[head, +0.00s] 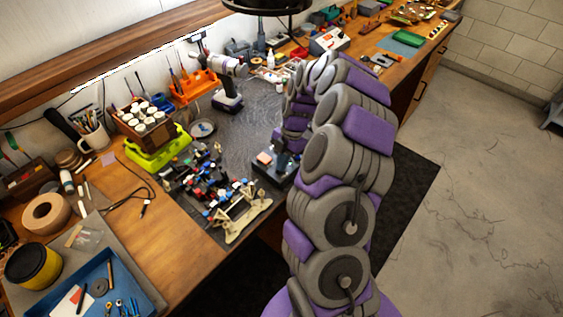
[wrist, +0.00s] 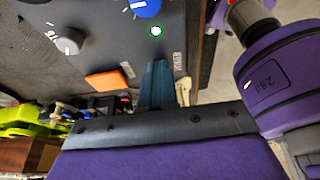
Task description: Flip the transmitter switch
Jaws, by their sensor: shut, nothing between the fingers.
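The transmitter is a dark box (head: 270,172) on the workbench mat, beside my gripper in the head view. In the wrist view its dark panel (wrist: 112,45) fills the upper left. The panel carries an orange rectangular switch (wrist: 107,81), a grey knob (wrist: 70,41), a blue knob (wrist: 146,6) and a lit green light (wrist: 156,31). My gripper (wrist: 160,66) is shut and empty, its fingertips over the panel's lower edge, right of the orange switch. I cannot tell whether the fingertips touch the panel. The fingertips are not clear in the head view.
Racecar parts with a cream frame (head: 235,217) lie left of the transmitter. A dark lamp (head: 268,5) hangs above. Open floor lies right.

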